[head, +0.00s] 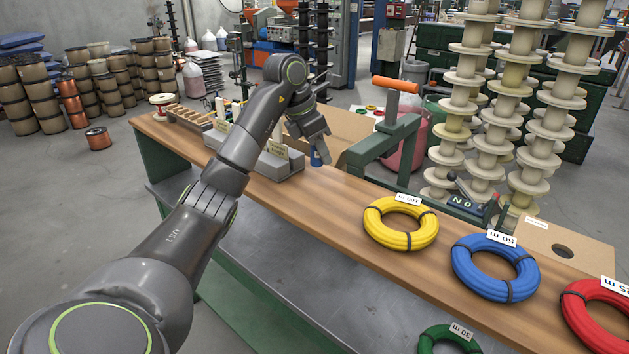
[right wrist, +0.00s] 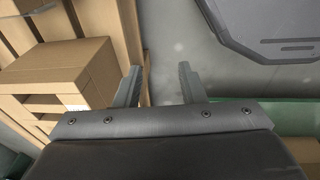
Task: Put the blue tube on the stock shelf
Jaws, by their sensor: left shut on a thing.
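I cannot pick out the stock shelf for sure.
Yellow (head: 400,223), blue (head: 495,268) and red (head: 600,315) cable coils lie on the bench (head: 340,205). A green press frame (head: 385,150) with an orange handle stands behind. Spool stacks (head: 480,100) rise at right. Cardboard boxes (right wrist: 60,75) are near my right gripper.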

